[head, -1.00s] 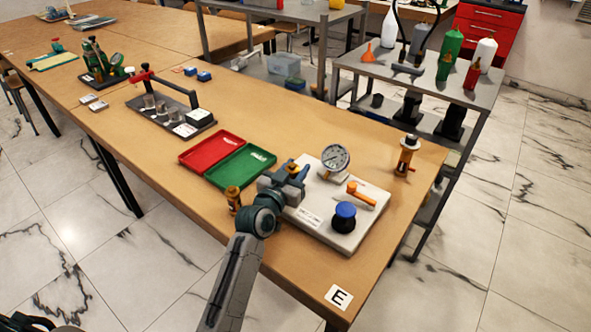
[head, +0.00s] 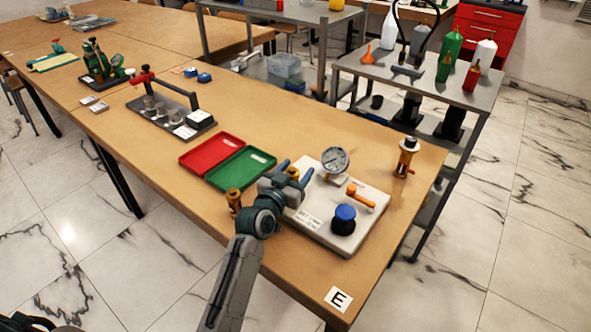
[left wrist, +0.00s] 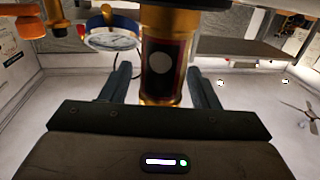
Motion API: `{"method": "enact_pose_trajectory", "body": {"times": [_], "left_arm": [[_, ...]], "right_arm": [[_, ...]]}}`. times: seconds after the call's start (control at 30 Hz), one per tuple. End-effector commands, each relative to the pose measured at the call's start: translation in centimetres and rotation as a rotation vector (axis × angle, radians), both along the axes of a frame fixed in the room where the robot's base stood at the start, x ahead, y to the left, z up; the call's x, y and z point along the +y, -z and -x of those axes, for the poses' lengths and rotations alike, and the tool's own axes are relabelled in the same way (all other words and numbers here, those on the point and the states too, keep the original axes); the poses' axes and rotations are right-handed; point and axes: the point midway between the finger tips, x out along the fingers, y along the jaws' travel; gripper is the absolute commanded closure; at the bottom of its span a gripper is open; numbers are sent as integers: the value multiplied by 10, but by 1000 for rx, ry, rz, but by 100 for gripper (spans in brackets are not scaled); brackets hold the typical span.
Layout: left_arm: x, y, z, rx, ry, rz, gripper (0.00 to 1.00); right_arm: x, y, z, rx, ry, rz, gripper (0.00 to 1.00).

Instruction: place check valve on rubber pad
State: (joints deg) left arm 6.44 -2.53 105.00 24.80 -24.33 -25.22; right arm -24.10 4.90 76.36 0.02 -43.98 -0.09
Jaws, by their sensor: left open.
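My left gripper (head: 294,171) is open over the white plate rig (head: 325,232). Its blue fingers stand on either side of a brass-ended fitting, probably the check valve, whose brass top (head: 293,173) shows between them. In the left wrist view this fitting (left wrist: 163,68) is a dark cylinder with a red edge and a white dot, upright between the spread fingers (left wrist: 160,88), with gaps at both sides. What it stands on is hidden by my gripper. I cannot pick out a rubber pad. My right gripper is not in view.
The rig carries a pressure gauge (head: 335,160), an orange lever (head: 361,196) and a blue-topped knob (head: 344,216). Another brass fitting (head: 234,200) stands left of my gripper. A brass-and-black fitting (head: 406,156) stands at right. Red (head: 212,150) and green (head: 241,167) trays lie behind.

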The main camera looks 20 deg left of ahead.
Motion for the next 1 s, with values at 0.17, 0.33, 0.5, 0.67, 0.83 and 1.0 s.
{"method": "enact_pose_trajectory", "body": {"times": [0.17,0.33,0.5,0.67,0.83,1.0], "left_arm": [[8,0,41,-4,0,-3,45],[15,-2,78,-7,-1,-4,45],[19,-3,104,-8,-1,-4,45],[21,-4,115,-10,-1,-2,45],[22,-5,118,-9,0,-1,45],[22,-5,117,-9,-1,-1,45]], "right_arm": [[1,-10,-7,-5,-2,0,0],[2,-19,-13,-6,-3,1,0],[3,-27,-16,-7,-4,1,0],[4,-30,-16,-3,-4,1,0],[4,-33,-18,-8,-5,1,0],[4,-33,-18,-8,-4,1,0]]}}
